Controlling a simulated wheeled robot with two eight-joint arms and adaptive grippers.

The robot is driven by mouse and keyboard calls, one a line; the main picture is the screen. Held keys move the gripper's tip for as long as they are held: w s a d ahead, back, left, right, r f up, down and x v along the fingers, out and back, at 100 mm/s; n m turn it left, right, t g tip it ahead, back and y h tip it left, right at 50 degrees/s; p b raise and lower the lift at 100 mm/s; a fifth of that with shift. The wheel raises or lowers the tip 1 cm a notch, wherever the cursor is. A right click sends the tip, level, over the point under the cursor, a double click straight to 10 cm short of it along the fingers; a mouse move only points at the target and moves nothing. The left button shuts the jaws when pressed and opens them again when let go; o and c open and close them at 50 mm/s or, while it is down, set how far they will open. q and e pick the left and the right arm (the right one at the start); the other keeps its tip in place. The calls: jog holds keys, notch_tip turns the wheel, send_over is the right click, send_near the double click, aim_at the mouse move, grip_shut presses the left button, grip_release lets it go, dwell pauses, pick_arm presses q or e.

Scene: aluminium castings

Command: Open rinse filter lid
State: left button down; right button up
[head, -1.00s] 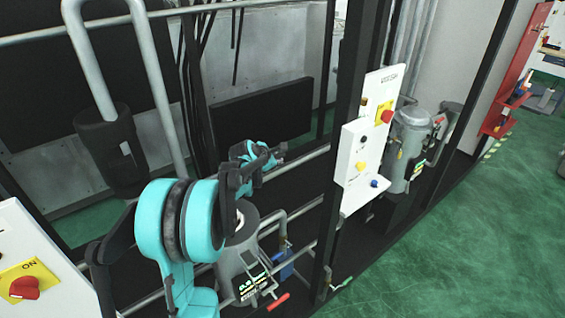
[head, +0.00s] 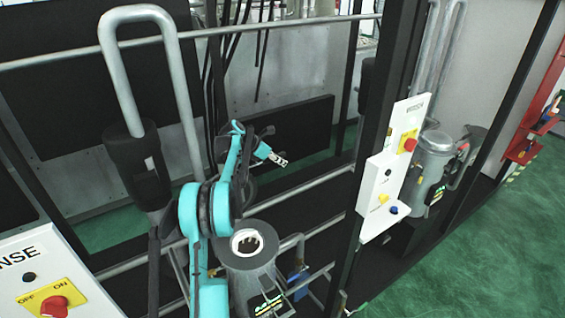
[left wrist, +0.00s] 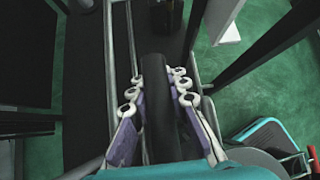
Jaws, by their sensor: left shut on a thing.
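The grey rinse filter (head: 248,281) stands at the lower middle of the head view, beside my left arm. Its round top is open, with a pale ring and a dark inside showing. My left gripper (head: 278,159) is above and behind the filter, apart from its opening. In the left wrist view my left gripper (left wrist: 158,90) is shut on a dark, thick strip (left wrist: 155,75) between its two fingers. The strip looks like the lid seen edge-on, but I cannot be sure. My right gripper is not in view.
A white panel (head: 35,262) with a red switch is at the lower left. A black upright post (head: 372,140) and another switch panel (head: 392,178) stand to the right. Metal rails run behind the filter. A second grey filter (head: 432,165) stands farther right.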

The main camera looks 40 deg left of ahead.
pick_arm(q)
jog(key=shift+w+a, duration=0.1)
jog(key=shift+a, duration=0.15)
dwell(0.3)
jog(key=c, duration=1.4)
grip_release()
jog(key=v, duration=1.2)
jog(key=shift+f, duration=0.1)
